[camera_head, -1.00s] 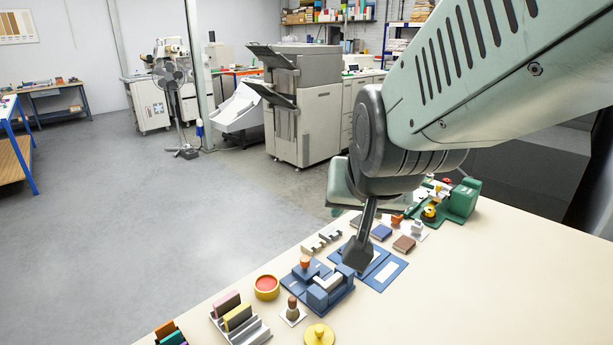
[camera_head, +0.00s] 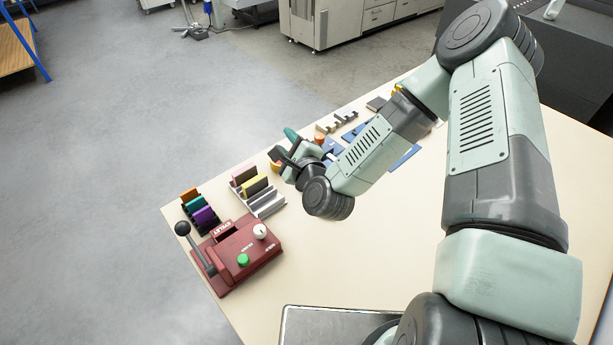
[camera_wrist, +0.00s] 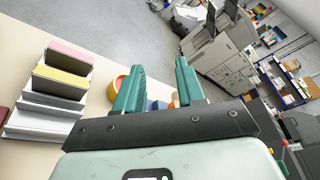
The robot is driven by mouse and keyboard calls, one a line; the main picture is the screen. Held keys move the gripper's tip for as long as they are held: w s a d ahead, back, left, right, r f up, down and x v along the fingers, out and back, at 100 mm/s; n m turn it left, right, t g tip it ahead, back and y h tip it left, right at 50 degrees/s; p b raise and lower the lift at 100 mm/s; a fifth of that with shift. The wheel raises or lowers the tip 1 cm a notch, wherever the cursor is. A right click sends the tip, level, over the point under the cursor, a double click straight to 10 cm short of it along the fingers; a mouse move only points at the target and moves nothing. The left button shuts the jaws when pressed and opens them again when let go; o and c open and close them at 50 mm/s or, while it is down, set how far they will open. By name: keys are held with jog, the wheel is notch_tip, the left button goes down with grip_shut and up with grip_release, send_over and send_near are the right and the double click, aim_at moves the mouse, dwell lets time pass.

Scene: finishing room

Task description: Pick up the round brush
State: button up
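I cannot make out a round brush with certainty in either current view. My gripper (camera_head: 282,146) is above the table's left edge, near the card racks. In the wrist view my gripper (camera_wrist: 160,67) shows two teal fingers set wide apart, with nothing held between them. A round yellow-rimmed red dish (camera_wrist: 117,84) shows partly behind the left finger. A small blue piece and an orange piece show low between the fingers, mostly hidden by the gripper body. In the head view my wrist and forearm cover the table area around these things.
A maroon device (camera_head: 232,262) with a lever stands at the table's left corner. A rack of coloured blocks (camera_head: 200,210) and a grey stepped rack (camera_head: 266,204) stand behind it. A grey-rimmed tray (camera_head: 330,309) lies at the front. The cream tabletop (camera_head: 360,250) is clear in the middle.

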jog(key=s+d+f+m+t+h, duration=0.1)
jog(key=f+m+h, duration=0.1)
jog(key=f+m, duration=0.2)
jog(key=s+d+f+m+t+h, duration=0.1)
jog(key=f+m+h, duration=0.2)
jog(key=m, duration=0.4)
jog(key=s+d+f+m+t+h, duration=0.1)
jog(key=s+d+f+m+h, duration=0.1)
jog(key=f+m, duration=0.2)
jog(key=shift+d+f+m+t+h, duration=0.1)
jog(key=shift+f+m+t+h, duration=0.3)
jog(key=shift+m, duration=0.3)
jog(key=shift+w+f, duration=0.2)
jog(key=shift+w, duration=0.25)
jog(key=shift+w+f, duration=0.2)
jog(key=shift+w, duration=3.2)
jog(key=shift+c, duration=0.5)
grip_shut()
notch_tip(320, 180, up, 10)
